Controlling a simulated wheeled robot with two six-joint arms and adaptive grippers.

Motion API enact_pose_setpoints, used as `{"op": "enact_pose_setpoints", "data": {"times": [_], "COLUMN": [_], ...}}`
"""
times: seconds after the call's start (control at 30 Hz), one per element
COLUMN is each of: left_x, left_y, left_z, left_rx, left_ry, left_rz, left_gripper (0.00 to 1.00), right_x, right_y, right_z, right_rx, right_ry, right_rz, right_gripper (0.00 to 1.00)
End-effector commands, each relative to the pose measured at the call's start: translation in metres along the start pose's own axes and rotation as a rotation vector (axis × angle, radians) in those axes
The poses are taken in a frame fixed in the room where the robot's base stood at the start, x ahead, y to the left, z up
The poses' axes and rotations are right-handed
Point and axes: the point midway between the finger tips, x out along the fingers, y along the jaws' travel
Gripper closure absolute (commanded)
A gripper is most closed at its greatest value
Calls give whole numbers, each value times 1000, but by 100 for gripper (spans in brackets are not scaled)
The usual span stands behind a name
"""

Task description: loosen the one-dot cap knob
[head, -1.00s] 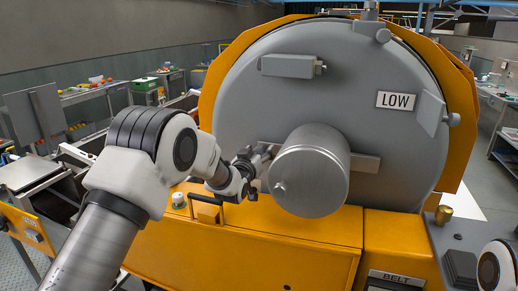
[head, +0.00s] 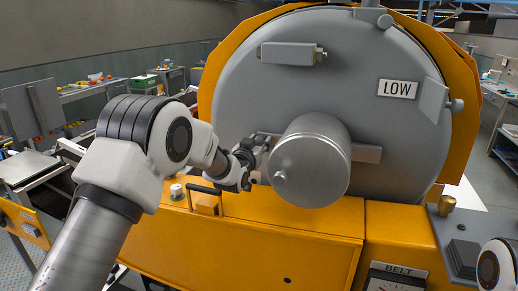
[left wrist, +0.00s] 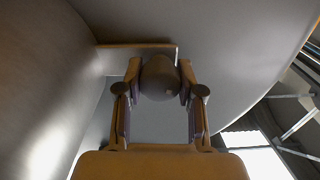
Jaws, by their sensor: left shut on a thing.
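A dark rounded knob (left wrist: 160,78) with a small pale mark sits between the fingers of my left gripper (left wrist: 160,92) in the left wrist view, and the fingers are closed on it. A flat bar lies right behind it on the grey drum face. In the head view my left gripper (head: 262,148) reaches in beside the left side of the steel cylinder (head: 310,165), in front of the large grey round cover (head: 350,85). The knob is hidden there behind the gripper. My right gripper is out of view.
The steel cylinder juts out close to the right of my left gripper.

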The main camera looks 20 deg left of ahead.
Motion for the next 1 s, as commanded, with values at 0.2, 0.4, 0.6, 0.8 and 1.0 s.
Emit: {"op": "enact_pose_setpoints", "data": {"times": [0.2,0.4,0.6,0.8,1.0], "left_x": [0,0,0,0,0], "left_y": [1,1,2,2,2], "left_z": [5,4,4,4,4], "left_rx": [191,382,572,762,944], "left_ry": [4,5,4,3,3], "left_rz": [0,-1,-1,-1,-1], "left_gripper": [98,98,98,98,98], "right_x": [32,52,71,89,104], "right_y": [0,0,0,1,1], "right_z": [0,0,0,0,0], "right_rx": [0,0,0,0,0], "right_ry": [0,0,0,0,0], "right_rz": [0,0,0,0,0], "right_gripper": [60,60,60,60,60]}}
